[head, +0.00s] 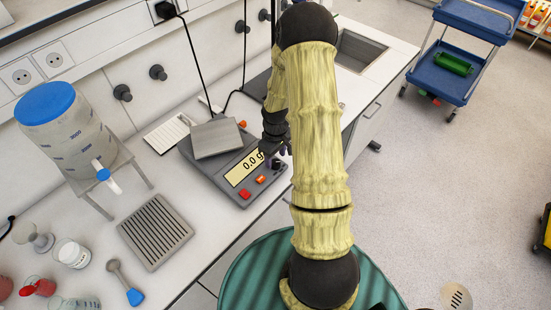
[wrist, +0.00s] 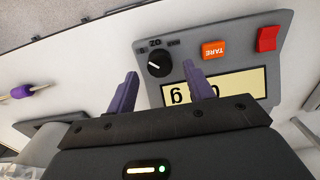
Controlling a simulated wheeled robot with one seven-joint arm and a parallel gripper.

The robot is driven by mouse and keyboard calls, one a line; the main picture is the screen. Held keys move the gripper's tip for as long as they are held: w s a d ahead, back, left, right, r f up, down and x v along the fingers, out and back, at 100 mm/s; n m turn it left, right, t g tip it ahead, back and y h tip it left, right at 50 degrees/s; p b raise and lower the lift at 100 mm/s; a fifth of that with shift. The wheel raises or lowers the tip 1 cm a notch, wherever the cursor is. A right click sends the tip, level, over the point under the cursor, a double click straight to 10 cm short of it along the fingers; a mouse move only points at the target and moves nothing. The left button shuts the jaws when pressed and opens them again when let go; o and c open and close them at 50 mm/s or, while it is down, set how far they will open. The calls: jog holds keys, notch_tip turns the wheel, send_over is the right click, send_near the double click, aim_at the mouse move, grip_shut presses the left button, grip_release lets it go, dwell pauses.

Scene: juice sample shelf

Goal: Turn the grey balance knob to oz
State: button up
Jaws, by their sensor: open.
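The balance (head: 214,165) is dark grey with a metal pan, and its display (head: 246,169) reads 0.0 g. The balance knob (wrist: 159,63) looks near-black in the wrist view. Its white pointer line slants to the upper left there, off the oz label (wrist: 155,43), which appears upside down just above the knob. Other small labels beside it are too small to read. My gripper (wrist: 160,70) is open, its purple fingers on either side of the knob in that view; I cannot tell whether they touch it. In the head view my gripper (head: 276,148) is at the balance's right end, partly hidden by my arm.
An orange TARE button (wrist: 214,49) and a red switch (wrist: 267,38) sit beside the knob on the panel. A drain rack (head: 155,232) and a blue-capped carboy (head: 65,125) stand left on the bench. A purple-tipped object (wrist: 35,89) lies left in the wrist view.

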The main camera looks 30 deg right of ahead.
aim_at(276, 164)
jog(key=shift+f, duration=1.35)
jog(key=shift+c, duration=0.4)
jog(key=c, duration=0.9)
jog(key=shift+m, duration=0.4)
jog(key=m+b, duration=0.2)
jog(key=m, duration=0.1)
jog(key=shift+f, duration=0.1)
jog(key=m+b, duration=0.1)
jog(key=m, duration=0.4)
jog(key=shift+b, duration=0.35)
